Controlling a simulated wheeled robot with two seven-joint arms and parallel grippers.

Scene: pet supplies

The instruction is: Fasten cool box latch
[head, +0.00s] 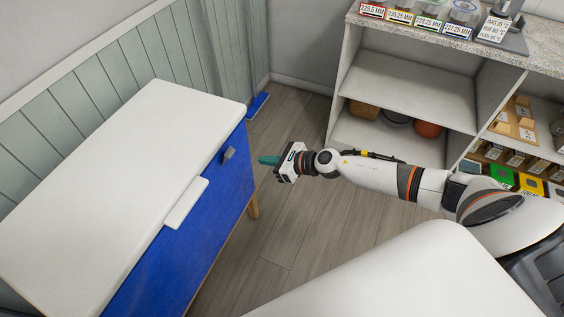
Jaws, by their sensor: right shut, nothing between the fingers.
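The cool box (175,262) is a blue chest on wooden legs at the left of the head view. Its white lid (110,180) lies flat on top and looks closed. A white tab (187,203) sits at the middle of the lid's front edge. A small dark fitting (229,155) sticks out from the blue front near its right end; I cannot tell whether it is the latch or how it is set. My right gripper (268,160) is shut and empty, pointing left at the box, a short gap from the dark fitting. My left gripper is out of view.
A shelf unit (405,85) with labelled jars on its counter stands at the back right. Bowls and round items sit on its lower shelf. A blue object (258,104) lies by the green panelled wall. The wooden floor (300,215) between box and shelves is clear.

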